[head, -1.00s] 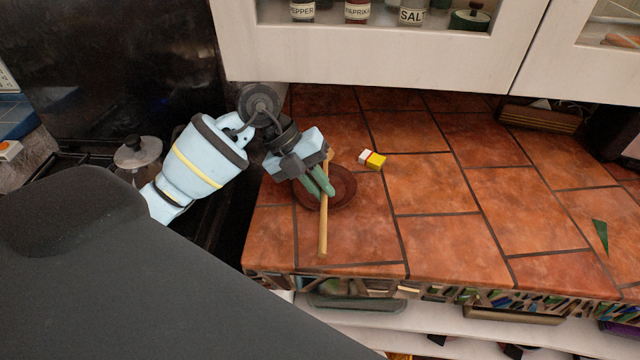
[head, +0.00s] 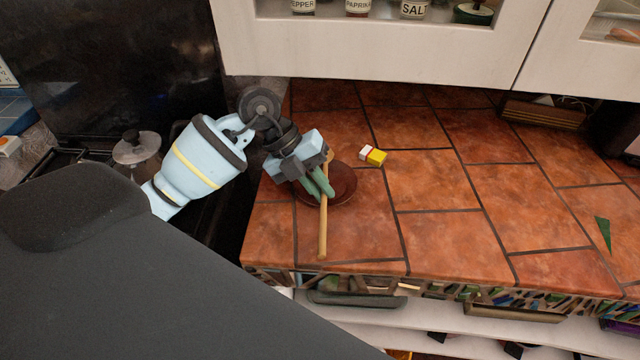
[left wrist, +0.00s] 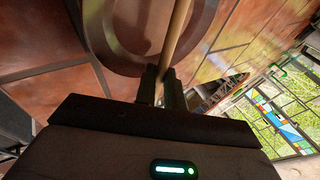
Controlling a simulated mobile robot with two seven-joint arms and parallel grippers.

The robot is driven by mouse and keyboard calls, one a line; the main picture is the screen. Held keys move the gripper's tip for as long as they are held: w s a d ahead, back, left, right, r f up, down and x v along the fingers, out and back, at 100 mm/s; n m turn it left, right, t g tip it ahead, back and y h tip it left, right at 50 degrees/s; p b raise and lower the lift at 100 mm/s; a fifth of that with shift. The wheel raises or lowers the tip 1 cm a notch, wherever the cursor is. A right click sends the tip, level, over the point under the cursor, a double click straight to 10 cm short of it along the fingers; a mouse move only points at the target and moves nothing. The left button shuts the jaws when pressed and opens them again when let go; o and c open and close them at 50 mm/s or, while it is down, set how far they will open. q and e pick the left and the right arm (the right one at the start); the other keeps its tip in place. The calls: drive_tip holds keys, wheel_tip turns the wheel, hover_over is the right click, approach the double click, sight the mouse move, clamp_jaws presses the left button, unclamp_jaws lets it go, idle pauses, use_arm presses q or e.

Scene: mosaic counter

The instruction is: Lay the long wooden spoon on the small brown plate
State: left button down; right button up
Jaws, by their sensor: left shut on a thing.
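The long wooden spoon (head: 323,232) lies across the small brown plate (head: 343,186), its handle pointing toward the counter's front edge. My left gripper (head: 322,190) is shut on the spoon's handle, over the plate. In the left wrist view the spoon (left wrist: 177,32) runs up from between the two dark fingers (left wrist: 160,88), with the plate (left wrist: 100,30) behind it. Part of the plate and the spoon's far end are hidden by the gripper. I cannot tell whether the spoon touches the plate. My right gripper is not in view.
A small yellow, red and white box (head: 373,155) lies just right of the plate. A moka pot (head: 137,155) stands on the stove at left. White cabinets (head: 380,50) hang above the back.

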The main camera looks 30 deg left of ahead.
use_arm(q)
drive_tip(key=c, duration=1.4)
unclamp_jaws()
drive_tip(key=v, duration=0.7)
drive_tip(key=shift+a+r, duration=0.2)
drive_tip(key=shift+r, duration=0.15)
